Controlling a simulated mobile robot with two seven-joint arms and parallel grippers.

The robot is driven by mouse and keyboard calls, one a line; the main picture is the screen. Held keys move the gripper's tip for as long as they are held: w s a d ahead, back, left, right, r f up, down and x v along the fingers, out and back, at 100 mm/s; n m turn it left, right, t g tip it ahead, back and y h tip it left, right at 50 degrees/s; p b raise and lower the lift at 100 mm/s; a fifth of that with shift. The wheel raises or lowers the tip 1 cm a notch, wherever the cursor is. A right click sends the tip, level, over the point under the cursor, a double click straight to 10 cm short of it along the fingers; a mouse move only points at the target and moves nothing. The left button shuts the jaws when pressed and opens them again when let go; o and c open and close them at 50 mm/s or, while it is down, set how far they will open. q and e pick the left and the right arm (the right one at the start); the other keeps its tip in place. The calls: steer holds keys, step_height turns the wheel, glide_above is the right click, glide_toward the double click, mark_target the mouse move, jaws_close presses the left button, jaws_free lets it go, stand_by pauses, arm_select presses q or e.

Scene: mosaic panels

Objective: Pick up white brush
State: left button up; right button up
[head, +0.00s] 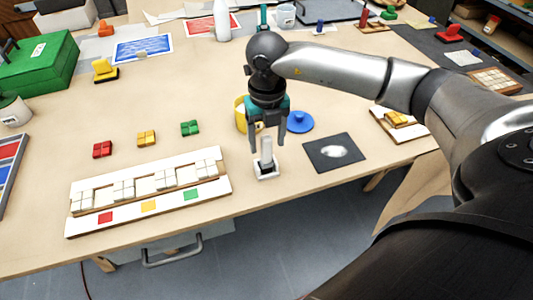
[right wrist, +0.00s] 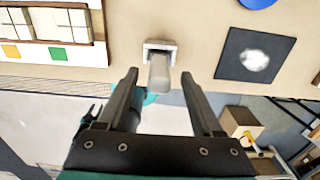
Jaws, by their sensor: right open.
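The white brush (head: 266,164) stands upright on the table near its front edge, with a flat pale base and a light handle pointing up. It also shows in the right wrist view (right wrist: 159,68), its handle pointing toward the camera. My right gripper (head: 267,145) is open above the brush, pointing down. Its fingers stand left and right of the handle in the head view, with gaps on both sides. In the right wrist view the handle lies between and beyond the fingertips (right wrist: 160,80).
A mosaic panel (head: 85,224) with red, yellow and green squares lies to the left. A dark square mat (head: 318,160) with a white patch lies right of the brush.

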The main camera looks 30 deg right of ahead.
mark_target(266, 156)
steer(key=shift+f, duration=1.5)
steer(key=shift+c, duration=0.4)
jaws_close()
